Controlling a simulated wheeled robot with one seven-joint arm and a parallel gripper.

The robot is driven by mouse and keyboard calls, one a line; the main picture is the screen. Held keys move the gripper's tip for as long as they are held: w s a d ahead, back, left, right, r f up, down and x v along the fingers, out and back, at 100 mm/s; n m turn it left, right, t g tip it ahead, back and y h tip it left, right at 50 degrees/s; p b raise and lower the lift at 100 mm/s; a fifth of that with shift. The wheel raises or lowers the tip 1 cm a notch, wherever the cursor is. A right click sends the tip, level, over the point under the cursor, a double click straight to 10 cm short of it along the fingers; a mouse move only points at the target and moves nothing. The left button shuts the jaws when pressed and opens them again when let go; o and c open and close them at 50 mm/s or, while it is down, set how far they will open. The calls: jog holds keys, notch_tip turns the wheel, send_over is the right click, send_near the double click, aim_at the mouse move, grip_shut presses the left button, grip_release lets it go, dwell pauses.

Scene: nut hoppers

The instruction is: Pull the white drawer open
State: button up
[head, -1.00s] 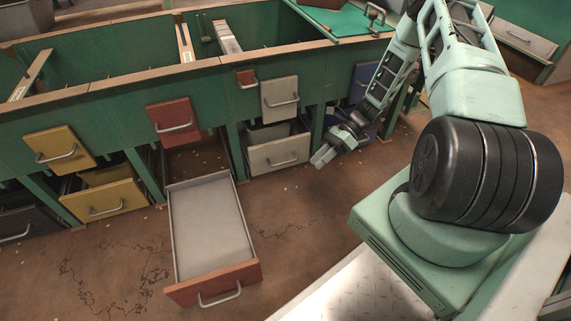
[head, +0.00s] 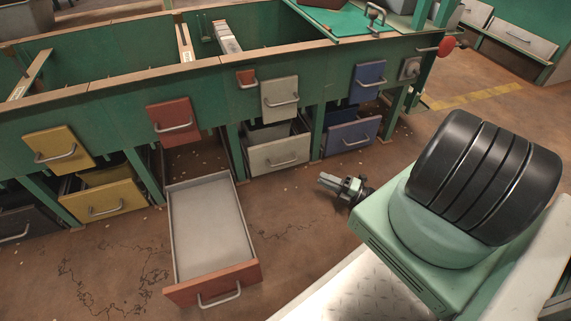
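The white drawer (head: 262,158) is low under the green bench, with a metal bar handle (head: 284,162) on its front. A strip of its inside shows behind the front's top edge. Above it hangs a white panel (head: 272,92) with its own handle. My gripper (head: 323,183) is low over the floor, right of and nearer than the white drawer, pointing left. It is apart from the drawer's handle and holds nothing that I can see. Its fingers are too small to tell whether they are open. The rest of my arm is mostly out of view or hidden.
A red-fronted drawer (head: 212,283) stands far out over the floor, left of my gripper, its grey tray empty. A blue drawer (head: 349,136) is right of the white one, a yellow drawer (head: 103,200) to the left. Floor in front of the white drawer is clear.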

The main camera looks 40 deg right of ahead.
aim_at(286, 163)
jog(key=shift+b+x, duration=2.45)
jog(key=shift+x, duration=5.35)
jog(key=shift+s, duration=0.1)
grip_shut()
